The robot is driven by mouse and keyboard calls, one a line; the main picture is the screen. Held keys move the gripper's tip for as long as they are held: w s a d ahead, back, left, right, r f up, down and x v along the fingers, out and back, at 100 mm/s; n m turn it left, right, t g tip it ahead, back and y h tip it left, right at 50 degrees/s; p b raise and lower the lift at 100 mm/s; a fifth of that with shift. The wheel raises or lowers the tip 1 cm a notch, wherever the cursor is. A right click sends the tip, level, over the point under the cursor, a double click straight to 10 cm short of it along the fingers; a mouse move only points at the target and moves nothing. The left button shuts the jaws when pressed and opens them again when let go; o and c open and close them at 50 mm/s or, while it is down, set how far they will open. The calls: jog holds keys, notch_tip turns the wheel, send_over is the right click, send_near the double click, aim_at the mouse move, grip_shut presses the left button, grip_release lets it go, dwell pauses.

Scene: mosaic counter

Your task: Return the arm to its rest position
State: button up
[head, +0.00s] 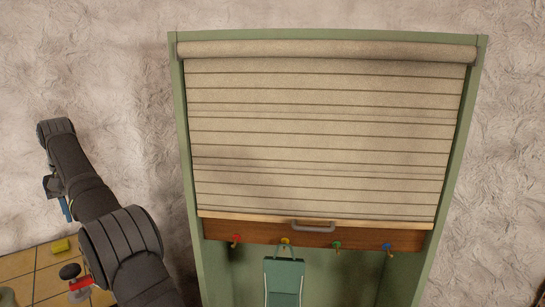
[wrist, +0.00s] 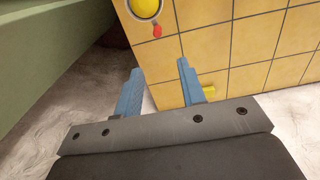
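My arm rises at the left of the head view. My gripper (head: 65,208) shows there only as a bit of blue finger, above the tiled counter (head: 20,265) and clear of the cabinet. In the wrist view, the two blue fingers of my gripper (wrist: 158,82) stand apart with nothing held between them. Past the fingertips are the tiled counter's edge and the pale surface beyond it.
A green cabinet (head: 180,120) with a lowered slatted shutter (head: 320,140) stands right of my arm. A teal item (head: 284,280) hangs below its coloured hooks. A yellow block (head: 60,246) and a red item with a black knob (head: 78,285) are on the counter.

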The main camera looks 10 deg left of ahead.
notch_tip(320, 180, down, 16)
dwell(0.6)
notch_tip(320, 180, up, 17)
jog(key=shift+r, duration=0.15)
dwell(0.7)
dwell(0.4)
notch_tip(320, 180, down, 17)
jog(key=shift+r, duration=0.1)
jog(key=shift+s+f, duration=0.1)
jog(key=shift+f, duration=0.2)
jog(key=shift+s+a, duration=0.2)
jog(key=shift+s, duration=0.1)
dwell(2.2)
